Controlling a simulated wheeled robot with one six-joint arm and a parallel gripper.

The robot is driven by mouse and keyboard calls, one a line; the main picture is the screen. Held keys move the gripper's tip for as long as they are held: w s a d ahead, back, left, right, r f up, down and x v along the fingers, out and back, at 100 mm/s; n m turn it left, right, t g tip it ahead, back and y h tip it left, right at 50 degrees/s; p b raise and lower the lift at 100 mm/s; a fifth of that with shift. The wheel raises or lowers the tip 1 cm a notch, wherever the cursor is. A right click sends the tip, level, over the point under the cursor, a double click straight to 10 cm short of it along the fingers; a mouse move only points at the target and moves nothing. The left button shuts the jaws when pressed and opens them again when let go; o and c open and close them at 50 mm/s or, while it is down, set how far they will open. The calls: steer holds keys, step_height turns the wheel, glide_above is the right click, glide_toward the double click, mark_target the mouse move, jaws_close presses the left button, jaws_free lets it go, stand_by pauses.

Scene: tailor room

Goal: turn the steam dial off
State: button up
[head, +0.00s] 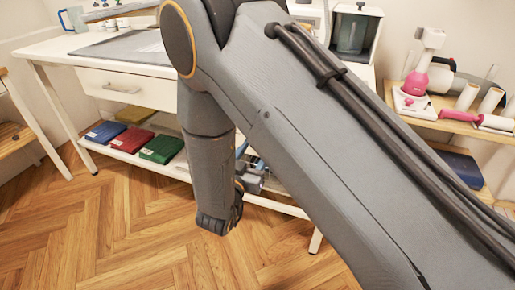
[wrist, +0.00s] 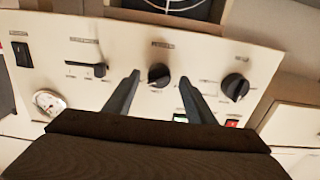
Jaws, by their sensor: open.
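A pale control panel (wrist: 215,62) fills the wrist view. It carries a middle black round dial (wrist: 159,75), a right black round dial (wrist: 235,87) and a black lever-like knob (wrist: 98,70) on the left. The printed labels are too blurred to tell which one is the steam dial. My gripper (wrist: 159,80) is open and empty. Its two fingertips lie on either side of the middle dial in the picture; whether they touch it I cannot tell. In the head view my arm hides the panel, and the fingers cannot be made out.
The panel also has a black switch (wrist: 22,54), a round gauge (wrist: 48,102) and a red switch (wrist: 232,122). In the head view a white table (head: 130,50) has folded cloths on its lower shelf. A wooden shelf (head: 455,125) stands right. The wooden floor (head: 100,230) is clear.

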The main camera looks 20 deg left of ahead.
steer(key=shift+w+d, duration=0.1)
steer(key=shift+w, duration=0.65)
steer(key=c, duration=1)
steer(key=shift+c, duration=0.2)
steer(key=shift+n+p, duration=0.3)
steer(key=shift+p, duration=0.15)
steer(key=n+p, duration=1.1)
steer(key=n, duration=1.2)
steer(key=shift+r, duration=0.15)
steer(key=shift+n, duration=0.3)
